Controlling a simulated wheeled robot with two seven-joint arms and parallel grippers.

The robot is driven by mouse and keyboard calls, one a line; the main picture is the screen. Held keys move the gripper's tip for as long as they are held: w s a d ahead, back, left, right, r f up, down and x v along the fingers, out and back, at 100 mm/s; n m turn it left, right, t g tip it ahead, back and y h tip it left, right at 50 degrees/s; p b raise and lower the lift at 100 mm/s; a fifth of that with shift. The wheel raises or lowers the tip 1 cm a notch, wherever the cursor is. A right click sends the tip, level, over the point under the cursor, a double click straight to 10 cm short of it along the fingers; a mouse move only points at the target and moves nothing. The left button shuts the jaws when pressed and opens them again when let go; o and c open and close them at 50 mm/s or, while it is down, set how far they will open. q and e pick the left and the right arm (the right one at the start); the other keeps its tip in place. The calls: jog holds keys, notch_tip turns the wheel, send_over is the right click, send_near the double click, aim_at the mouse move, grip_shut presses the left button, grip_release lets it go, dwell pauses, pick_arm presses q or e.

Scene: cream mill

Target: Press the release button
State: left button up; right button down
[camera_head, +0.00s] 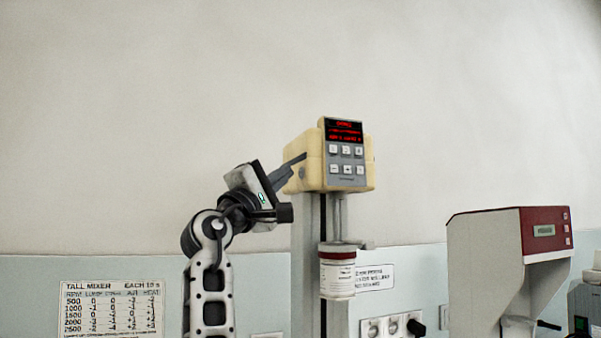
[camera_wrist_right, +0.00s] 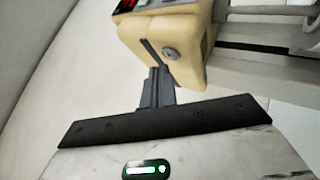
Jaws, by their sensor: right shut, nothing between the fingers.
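The mixer head (camera_head: 313,150) is a cream-yellow housing on a grey column, with a red display and a grey keypad (camera_head: 347,162) on its front. In the right wrist view, the housing (camera_wrist_right: 184,77) carries a round grey button (camera_wrist_right: 169,53) on its side face; no label on it is readable. My right gripper (camera_head: 303,157) is shut and empty, its fingertips close to the housing's left side. In the right wrist view, the fingertips (camera_wrist_right: 154,70) lie just below and left of the round button. I cannot tell whether they touch the housing. My left gripper is out of view.
A white jar (camera_head: 337,275) with a dark red band hangs below the mixer head. A red and white machine (camera_head: 510,262) stands at the right. A printed chart (camera_head: 112,308) and wall sockets (camera_head: 392,326) are low on the wall.

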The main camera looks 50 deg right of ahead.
jog(key=shift+w+a, duration=0.1)
jog(key=w+a, duration=0.1)
jog(key=a, duration=0.1)
jog(key=w+a+p, duration=0.1)
jog(key=a, duration=0.1)
jog(key=shift+w+a, duration=0.1)
jog(key=shift+w, duration=0.05)
dwell(0.4)
dwell(0.8)
